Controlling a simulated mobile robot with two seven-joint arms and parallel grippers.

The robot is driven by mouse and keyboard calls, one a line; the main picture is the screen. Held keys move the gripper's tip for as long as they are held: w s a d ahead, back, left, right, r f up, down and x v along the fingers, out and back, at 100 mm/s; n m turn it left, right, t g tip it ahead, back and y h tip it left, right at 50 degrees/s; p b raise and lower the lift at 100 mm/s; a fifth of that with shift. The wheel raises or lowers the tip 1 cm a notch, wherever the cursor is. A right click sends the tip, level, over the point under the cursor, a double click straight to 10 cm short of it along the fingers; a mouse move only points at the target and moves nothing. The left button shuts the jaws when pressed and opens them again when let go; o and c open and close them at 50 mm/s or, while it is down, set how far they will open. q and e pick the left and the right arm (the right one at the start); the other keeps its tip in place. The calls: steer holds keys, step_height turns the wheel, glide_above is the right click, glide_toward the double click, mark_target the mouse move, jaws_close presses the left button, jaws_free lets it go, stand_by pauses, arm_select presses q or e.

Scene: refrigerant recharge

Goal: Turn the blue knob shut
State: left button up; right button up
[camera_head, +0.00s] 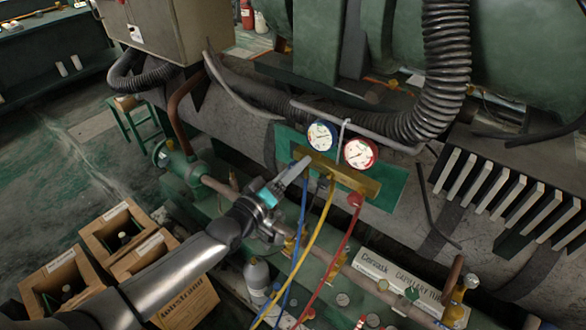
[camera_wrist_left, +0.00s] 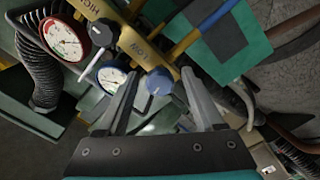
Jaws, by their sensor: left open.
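The brass manifold (camera_head: 348,178) is mounted on a green plate below two gauges. In the left wrist view, the blue knob (camera_wrist_left: 158,82) sits at the "LOW" end of the manifold. My left gripper (camera_head: 305,160) reaches the manifold's left end in the head view, where its fingers largely hide the knob. In the left wrist view, my open left gripper (camera_wrist_left: 159,75) has one finger on each side of the knob, with gaps visible; I cannot tell how deep the knob lies between them. My right gripper is in neither view.
A blue-rimmed gauge (camera_head: 322,135) and a red-rimmed gauge (camera_head: 360,153) stand just above the manifold. Yellow (camera_head: 318,240), blue (camera_head: 292,255) and red (camera_head: 335,255) hoses hang below it, close to my left gripper.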

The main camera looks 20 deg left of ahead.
arm_select(q)
steer(key=shift+c, duration=0.4)
jaws_close()
steer(key=shift+m, duration=0.3)
steer(key=m+p, duration=0.1)
steer(key=m, duration=0.3)
steer(key=shift+m+p, duration=0.35)
steer(key=shift+m, duration=0.05)
steer(key=m+p, duration=0.1)
steer(key=m, duration=0.8)
steer(key=shift+m+p, duration=0.3)
steer(key=shift+m, duration=2.7)
